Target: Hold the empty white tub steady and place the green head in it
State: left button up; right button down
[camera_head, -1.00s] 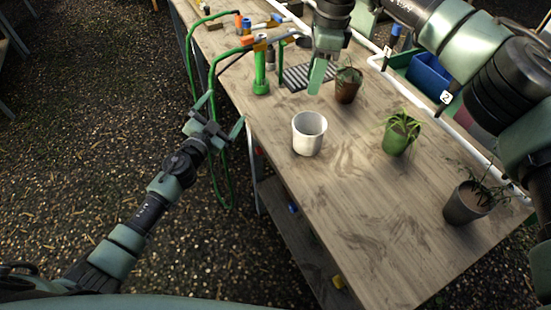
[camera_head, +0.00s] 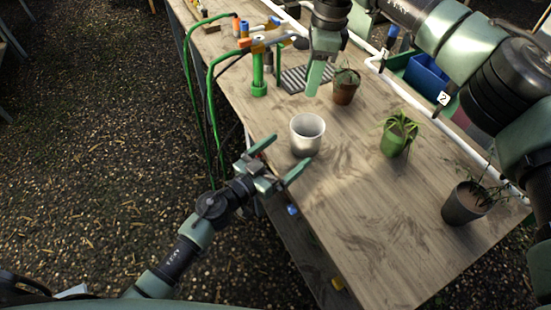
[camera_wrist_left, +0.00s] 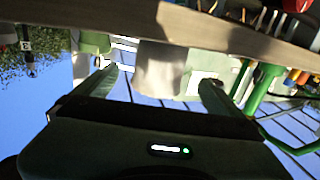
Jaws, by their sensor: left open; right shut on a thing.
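The white tub (camera_head: 305,145) stands upright and looks empty near the table's left edge. My left gripper (camera_head: 287,151) is open at that edge, its green fingers pointing at the tub. In the left wrist view the tub (camera_wrist_left: 160,70) shows upside down beyond and between the spread fingers (camera_wrist_left: 155,88); I see no clear contact. My right gripper (camera_head: 313,92) is above the table behind the tub, pointing down and shut; what it holds is hard to make out. A green upright tube with a round foot (camera_head: 259,88), possibly the green head, is behind the tub to the left.
A brown pot (camera_head: 345,94), a green potted plant (camera_head: 395,142) and a dark pot (camera_head: 462,208) stand right of the tub. Green hoses (camera_head: 213,110) hang over the table's left edge. A slatted grate (camera_head: 296,79) lies behind. The front of the table (camera_head: 375,250) is clear.

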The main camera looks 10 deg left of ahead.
pick_arm(q)
jog(key=x, duration=0.8)
jog(key=c, duration=1.5)
jog(key=shift+o, duration=0.2)
pick_arm(e)
send_near(307, 119)
jog(key=shift+s+a+f, duration=0.2)
jog(key=shift+s+f, duration=0.5)
jog(key=shift+f, duration=0.35)
jog(key=shift+s+a+f, duration=0.2)
jog(key=shift+s+f, duration=0.45)
jog(key=shift+f, duration=0.4)
jog(key=shift+s+a+f, duration=0.2)
jog(key=shift+s+f, duration=0.5)
jog(key=shift+f, duration=0.35)
